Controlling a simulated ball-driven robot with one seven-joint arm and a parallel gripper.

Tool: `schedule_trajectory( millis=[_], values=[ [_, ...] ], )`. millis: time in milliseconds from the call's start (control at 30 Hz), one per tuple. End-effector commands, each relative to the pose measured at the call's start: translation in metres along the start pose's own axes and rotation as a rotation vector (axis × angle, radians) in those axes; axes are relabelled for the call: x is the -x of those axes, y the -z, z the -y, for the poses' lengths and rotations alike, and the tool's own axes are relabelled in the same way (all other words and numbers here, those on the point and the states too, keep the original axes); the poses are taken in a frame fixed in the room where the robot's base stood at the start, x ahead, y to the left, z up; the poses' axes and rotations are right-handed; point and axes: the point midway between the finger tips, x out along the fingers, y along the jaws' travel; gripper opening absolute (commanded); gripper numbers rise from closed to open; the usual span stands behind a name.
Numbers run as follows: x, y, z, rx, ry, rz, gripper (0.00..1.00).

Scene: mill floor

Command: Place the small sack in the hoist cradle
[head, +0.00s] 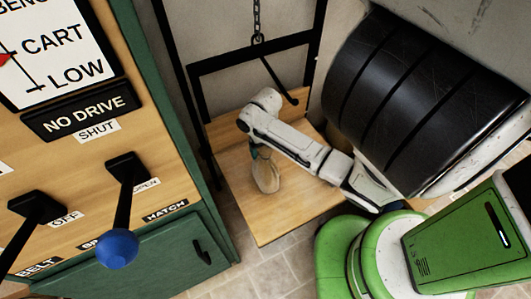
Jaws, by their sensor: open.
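The small sack (267,175), pale tan, rests on the wooden floor of the hoist cradle (270,228), left of its middle. The cradle has a black frame and hangs from a chain. My gripper (260,153) is at the sack's upper end, pointing down, with its jaws open. Its fingers are small and partly hidden by the wrist, so I cannot tell whether they touch the sack. My white arm reaches in over the cradle from the right.
A wooden control panel (60,170) on a green cabinet stands close at left. It carries a HATCH lever with a blue knob (117,248), another black lever (37,207) and a NO DRIVE sign (80,113). Bare tiled floor (270,270) shows below the cradle.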

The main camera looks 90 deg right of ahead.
Motion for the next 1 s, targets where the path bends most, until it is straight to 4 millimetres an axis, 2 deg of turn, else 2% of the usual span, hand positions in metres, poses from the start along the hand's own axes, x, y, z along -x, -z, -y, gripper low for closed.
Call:
schedule_trajectory(
  millis=[33, 200, 400, 833, 1000],
  values=[
    [0.014, -0.001, 0.000, 0.003, 0.001, 0.003, 0.86],
    [0.045, 0.000, 0.000, 0.002, 0.002, 0.001, 0.86],
    [0.065, 0.000, 0.000, 0.001, 0.000, 0.000, 0.86],
    [0.068, 0.001, -0.001, -0.004, 0.000, -0.001, 0.86],
    [0.066, 0.013, -0.011, -0.113, 0.015, -0.004, 0.86]
  ],
)
